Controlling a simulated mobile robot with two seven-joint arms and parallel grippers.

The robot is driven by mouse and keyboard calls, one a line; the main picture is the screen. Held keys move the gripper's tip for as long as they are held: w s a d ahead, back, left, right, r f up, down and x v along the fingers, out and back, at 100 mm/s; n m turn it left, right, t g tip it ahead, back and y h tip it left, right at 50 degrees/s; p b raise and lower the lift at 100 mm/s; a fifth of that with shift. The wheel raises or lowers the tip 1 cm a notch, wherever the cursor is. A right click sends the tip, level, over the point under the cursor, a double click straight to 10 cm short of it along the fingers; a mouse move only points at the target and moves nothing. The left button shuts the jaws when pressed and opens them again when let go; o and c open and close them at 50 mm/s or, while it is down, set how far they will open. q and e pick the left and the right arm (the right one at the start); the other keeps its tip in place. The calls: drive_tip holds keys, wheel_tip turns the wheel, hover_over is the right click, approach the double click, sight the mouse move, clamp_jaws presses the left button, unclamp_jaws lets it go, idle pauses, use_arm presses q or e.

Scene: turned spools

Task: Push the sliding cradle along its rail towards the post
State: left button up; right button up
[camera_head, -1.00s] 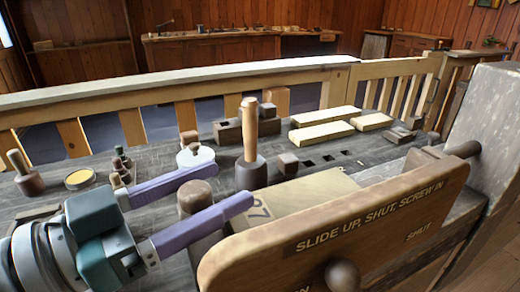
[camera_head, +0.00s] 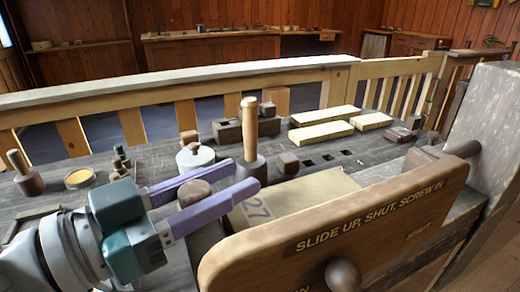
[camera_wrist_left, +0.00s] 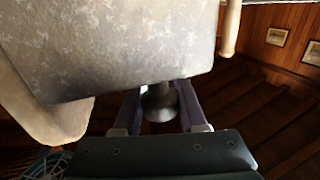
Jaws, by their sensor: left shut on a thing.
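A round dark wooden knob (camera_head: 196,190) stands on a dark block (camera_head: 205,238), which I take to be the sliding cradle's end. My left gripper (camera_head: 238,178) is shut on the knob, one purple finger on each side. In the left wrist view the flared knob (camera_wrist_left: 160,103) sits between the fingers. A pale board (camera_head: 300,197) marked "27" lies right of it, behind a brown wooden panel (camera_head: 340,232) lettered "SLIDE UP, SHUT, SCREW IN". A tall grey block (camera_head: 490,125) at the far right may be the post. The rail cannot be made out. My right gripper is not in view.
A mallet-like tool (camera_head: 250,145) stands close behind my fingertips. A white pot (camera_head: 195,158) and small dark pieces stand behind the knob. Pale blocks (camera_head: 322,117) lie farther back. The panel's front knob (camera_head: 342,276) sticks out. A wooden railing (camera_head: 180,93) bounds the bench.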

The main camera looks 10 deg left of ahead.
use_arm(q)
clamp_jaws()
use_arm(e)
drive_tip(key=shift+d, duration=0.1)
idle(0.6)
use_arm(q)
drive_tip(key=shift+w+d, duration=0.3)
drive_tip(key=shift+d, duration=0.15)
drive_tip(key=w+d, duration=0.2)
drive_tip(key=d, duration=0.1)
drive_tip(key=w+d, duration=0.3)
drive_tip(key=d, duration=0.1)
drive_tip(key=w+d, duration=0.2)
drive_tip(key=d, duration=0.2)
drive_tip(key=shift+w, duration=0.25)
drive_tip(key=shift+w+d, duration=0.3)
drive_tip(key=shift+d, duration=0.25)
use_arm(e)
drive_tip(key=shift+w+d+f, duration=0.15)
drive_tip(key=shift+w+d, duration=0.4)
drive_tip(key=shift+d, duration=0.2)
